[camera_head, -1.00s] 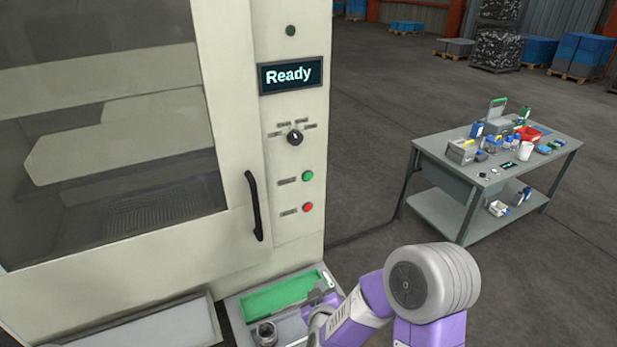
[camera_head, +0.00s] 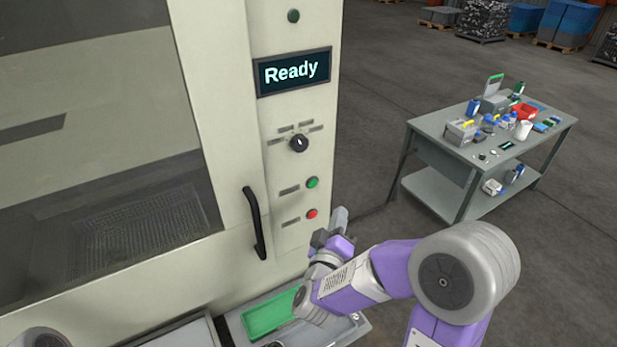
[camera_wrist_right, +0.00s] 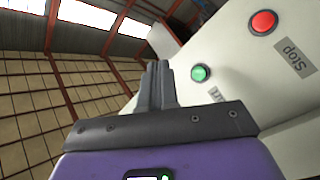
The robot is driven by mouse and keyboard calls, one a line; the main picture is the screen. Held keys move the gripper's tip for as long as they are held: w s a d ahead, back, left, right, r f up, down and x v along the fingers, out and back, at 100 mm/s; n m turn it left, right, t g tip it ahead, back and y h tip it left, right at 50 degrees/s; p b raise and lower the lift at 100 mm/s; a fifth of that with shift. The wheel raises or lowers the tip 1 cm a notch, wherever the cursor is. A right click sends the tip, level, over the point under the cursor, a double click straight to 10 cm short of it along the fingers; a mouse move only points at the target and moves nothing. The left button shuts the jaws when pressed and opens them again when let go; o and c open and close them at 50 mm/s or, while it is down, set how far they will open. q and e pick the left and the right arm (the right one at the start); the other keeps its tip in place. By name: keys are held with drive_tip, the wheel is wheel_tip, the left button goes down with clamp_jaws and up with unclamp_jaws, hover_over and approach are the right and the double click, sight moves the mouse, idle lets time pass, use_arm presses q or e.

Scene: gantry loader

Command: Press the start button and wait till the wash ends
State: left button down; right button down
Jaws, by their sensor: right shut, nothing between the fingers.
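The washing machine (camera_head: 232,180) has a lit display (camera_head: 292,72) that reads "Ready". Below a selector knob (camera_head: 299,143) sit the green button (camera_head: 312,183) and, under it, the red button (camera_head: 311,214). In the right wrist view the green button (camera_wrist_right: 201,73) is just right of my fingertips, and the red button (camera_wrist_right: 262,22), labelled "Stop", is farther up and right. My right gripper (camera_head: 339,215) is shut and empty, in front of the panel's right edge, a little below and right of the buttons. Its fingers (camera_wrist_right: 158,72) appear apart from the green button. My left gripper is out of view.
A black door handle (camera_head: 255,222) stands left of the buttons beside the large window. Below the panel is a tray with a green insert (camera_head: 270,314). A grey table (camera_head: 430,125) with several small items stands at right, with open floor around it.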

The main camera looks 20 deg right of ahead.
sight(313, 183)
drive_tip(key=w+p, duration=0.1)
drive_tip(key=w, duration=0.7)
drive_tip(key=shift+w+a, duration=0.3)
drive_tip(key=shift+a, duration=0.05)
idle(2.0)
drive_tip(key=shift+w, duration=0.4)
drive_tip(key=shift+w, duration=0.35)
idle(0.5)
drive_tip(key=shift+s, duration=0.8)
